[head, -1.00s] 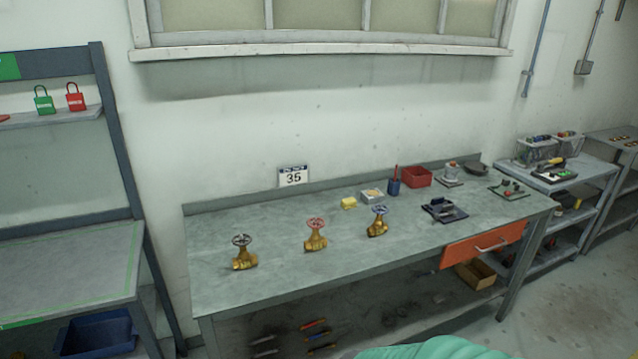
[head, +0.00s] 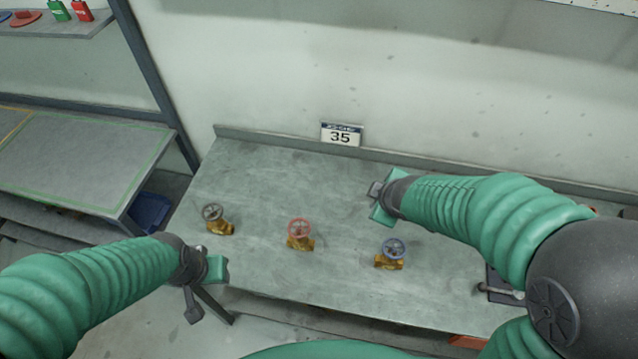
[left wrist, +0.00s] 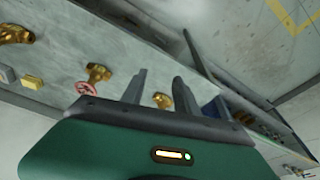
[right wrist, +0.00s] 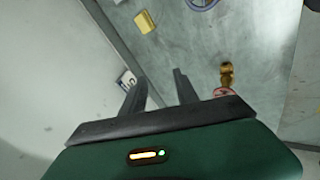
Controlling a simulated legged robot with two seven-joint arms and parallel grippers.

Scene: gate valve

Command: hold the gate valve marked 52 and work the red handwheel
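The valve with the red handwheel (head: 300,230) stands upright on the bench, its brass body below the wheel. It also shows in the left wrist view (left wrist: 97,73) and, partly hidden, in the right wrist view (right wrist: 227,76). A grey-wheeled valve (head: 217,220) stands to its left and a blue-wheeled valve (head: 391,254) to its right. I cannot read a 52 on any valve. My left gripper (left wrist: 160,76) is open and empty, near the bench's front left corner. My right gripper (right wrist: 160,75) is open and empty, above the bench, behind and right of the red-wheeled valve.
A sign reading 35 (head: 341,135) is at the wall behind the bench (head: 270,175). A yellow block (right wrist: 145,22) lies on the bench. A shelf unit (head: 90,165) stands to the left. The bench around the red-wheeled valve is clear.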

